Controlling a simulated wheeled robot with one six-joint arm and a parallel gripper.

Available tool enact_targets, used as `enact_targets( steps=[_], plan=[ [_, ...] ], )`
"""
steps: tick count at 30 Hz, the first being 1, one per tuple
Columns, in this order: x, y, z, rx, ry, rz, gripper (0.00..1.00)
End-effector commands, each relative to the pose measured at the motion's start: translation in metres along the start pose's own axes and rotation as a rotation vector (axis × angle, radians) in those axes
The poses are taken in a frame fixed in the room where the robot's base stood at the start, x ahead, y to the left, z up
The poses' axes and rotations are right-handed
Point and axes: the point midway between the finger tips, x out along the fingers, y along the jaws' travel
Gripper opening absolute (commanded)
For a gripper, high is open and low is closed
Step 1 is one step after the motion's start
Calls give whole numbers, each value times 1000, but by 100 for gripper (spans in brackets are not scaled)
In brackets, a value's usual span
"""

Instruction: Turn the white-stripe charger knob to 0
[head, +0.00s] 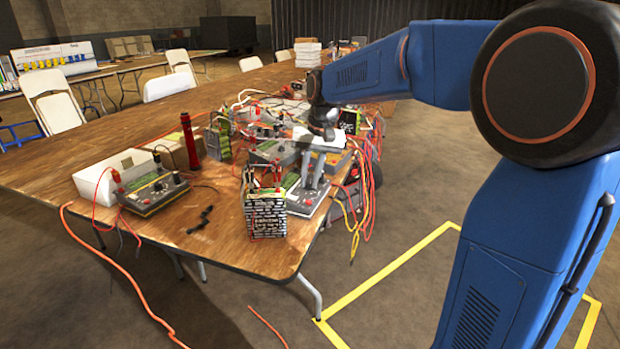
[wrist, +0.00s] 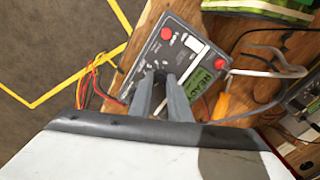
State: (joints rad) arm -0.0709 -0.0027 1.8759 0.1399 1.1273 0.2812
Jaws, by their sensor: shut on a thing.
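A dark grey charger (wrist: 150,55) with a green display (wrist: 202,82) and red buttons lies on the wooden table in the wrist view. In the head view this charger (head: 305,204) sits by the table's right edge, behind a black-and-white patterned battery. My gripper (wrist: 160,77) points down onto the charger's face; in the head view my gripper (head: 313,186) stands over the same charger. Its fingertips are shut on a small dark knob, mostly hidden between them. The knob's pointer and scale cannot be read.
The patterned battery (head: 265,215) stands close beside my gripper. Another charger (head: 153,191) and a red flashlight (head: 190,141) are to the left. Loose wires (head: 362,205) hang over the right edge. An orange-handled screwdriver (wrist: 221,106) lies near the charger.

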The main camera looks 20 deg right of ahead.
Motion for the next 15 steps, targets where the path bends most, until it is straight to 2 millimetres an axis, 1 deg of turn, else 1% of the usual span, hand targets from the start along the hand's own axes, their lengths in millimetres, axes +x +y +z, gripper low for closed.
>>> enact_targets(
  steps=[11, 12, 13, 14, 15],
  plan=[
    [-1, 0, 0, -6, 2, 0, 0],
    [-1, 0, 0, -6, 2, 0, 24],
    [-1, 0, 0, -6, 2, 0, 31],
    [-1, 0, 0, -6, 2, 0, 35],
    [-1, 0, 0, -6, 2, 0, 35]
  ],
)
